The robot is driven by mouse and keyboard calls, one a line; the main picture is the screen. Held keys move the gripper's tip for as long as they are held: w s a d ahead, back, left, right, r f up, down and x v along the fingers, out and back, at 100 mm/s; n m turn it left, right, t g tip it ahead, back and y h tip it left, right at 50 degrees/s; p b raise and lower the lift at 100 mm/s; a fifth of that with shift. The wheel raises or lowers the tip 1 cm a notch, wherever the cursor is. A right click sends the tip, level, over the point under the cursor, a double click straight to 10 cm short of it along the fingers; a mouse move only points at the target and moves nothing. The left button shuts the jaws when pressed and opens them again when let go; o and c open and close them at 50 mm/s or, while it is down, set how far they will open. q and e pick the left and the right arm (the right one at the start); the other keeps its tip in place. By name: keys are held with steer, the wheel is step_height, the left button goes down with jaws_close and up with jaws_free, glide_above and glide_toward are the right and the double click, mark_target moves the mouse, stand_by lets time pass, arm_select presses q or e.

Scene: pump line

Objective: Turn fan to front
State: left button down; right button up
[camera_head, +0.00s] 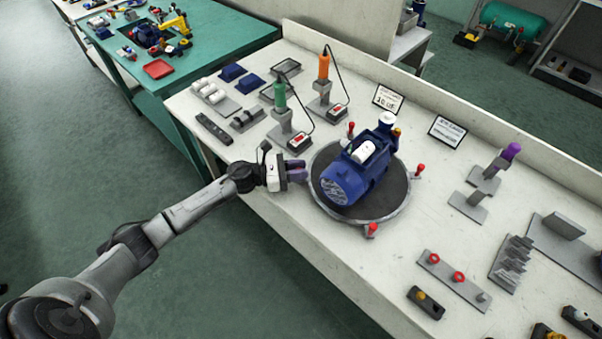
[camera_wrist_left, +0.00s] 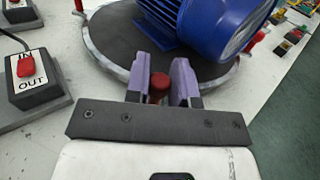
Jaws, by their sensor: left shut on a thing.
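A blue motor pump (camera_head: 367,172) sits on a round dark turntable with a grey rim (camera_head: 326,203). Its round fan grille (camera_head: 342,190) faces the lower left in the head view, toward the front edge of the table. In the left wrist view the blue motor (camera_wrist_left: 215,28) stands beyond the gripper. Red knobs stand around the rim. My left gripper (camera_head: 299,171) is at the left side of the rim. Its purple fingers are shut on a red knob (camera_wrist_left: 159,84), one on each side. The head view hides that knob. My right gripper is not in view.
Small signs stand behind the motor. A plate with red rings (camera_head: 455,277) lies to the right. The table's front strip is clear.

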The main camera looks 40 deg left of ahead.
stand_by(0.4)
arm_select(q)
steer(key=c, duration=1.4)
jaws_free()
steer(key=o, duration=0.4)
steer(key=shift+a, duration=0.1)
steer(key=v, duration=1.3)
steer(key=shift+s+a, duration=0.25)
